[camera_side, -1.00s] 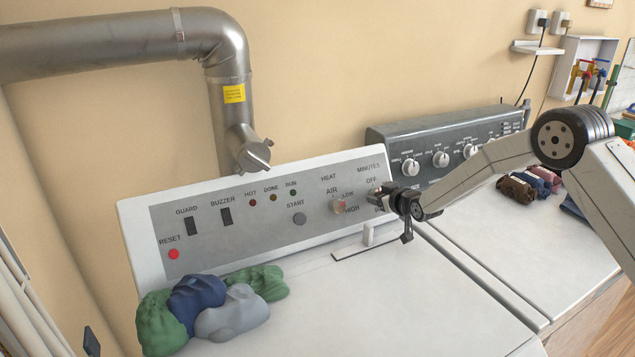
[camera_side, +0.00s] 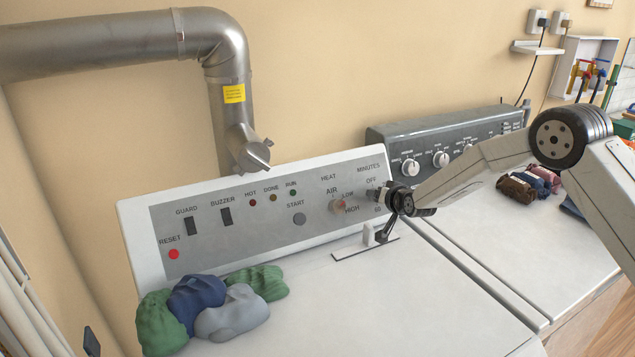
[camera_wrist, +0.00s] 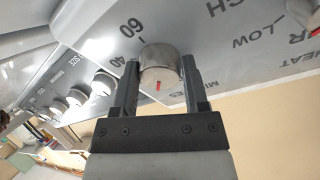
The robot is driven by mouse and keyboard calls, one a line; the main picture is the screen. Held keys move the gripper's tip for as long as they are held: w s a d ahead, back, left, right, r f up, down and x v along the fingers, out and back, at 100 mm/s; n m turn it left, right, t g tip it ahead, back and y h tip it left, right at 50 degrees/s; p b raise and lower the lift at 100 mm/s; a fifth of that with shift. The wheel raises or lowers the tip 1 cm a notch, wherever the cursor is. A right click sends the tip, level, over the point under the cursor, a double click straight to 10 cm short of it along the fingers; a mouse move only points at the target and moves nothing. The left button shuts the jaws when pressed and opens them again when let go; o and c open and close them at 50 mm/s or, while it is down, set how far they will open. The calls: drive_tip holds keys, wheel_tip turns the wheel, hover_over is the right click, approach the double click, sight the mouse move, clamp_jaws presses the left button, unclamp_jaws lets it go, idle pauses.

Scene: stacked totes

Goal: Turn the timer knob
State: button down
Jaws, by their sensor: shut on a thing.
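The timer knob (camera_wrist: 160,62) is a round silver knob with a short red mark on its face, set on the grey control panel (camera_side: 290,240) under the MINUTES label. In the wrist view the two dark fingers of my gripper (camera_wrist: 159,75) stand on either side of the knob and are shut on it. The numbers 60 and 40 show on the panel beside it. In the side view my gripper (camera_side: 382,196) reaches the right end of the panel and hides most of the knob.
The heat knob (camera_side: 338,206) is close on the left. A small white upright piece (camera_side: 368,235) stands on the dryer top below my gripper. A second machine's dark panel (camera_side: 440,150) stands behind on the right.

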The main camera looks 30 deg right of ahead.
drive_tip(key=m+g, duration=0.1)
drive_tip(key=m, duration=0.5)
drive_tip(key=shift+r+m, duration=0.1)
drive_tip(key=shift+m, duration=0.2)
drive_tip(key=m, duration=0.6)
drive_tip(key=shift+w+g, duration=0.1)
drive_tip(key=shift+g, duration=0.3)
drive_tip(key=m, duration=0.6)
drive_tip(key=shift+d+r+g+y, duration=0.1)
drive_tip(key=shift+g+y, duration=0.2)
drive_tip(key=shift+m, duration=1.1)
drive_tip(key=shift+m+y, duration=0.4)
drive_tip(key=shift+m, duration=1.4)
drive_tip(key=shift+c, duration=1.9)
unclamp_jaws()
drive_tip(key=shift+r, duration=0.15)
drive_tip(key=v, duration=0.7)
drive_tip(key=shift+s, duration=0.3)
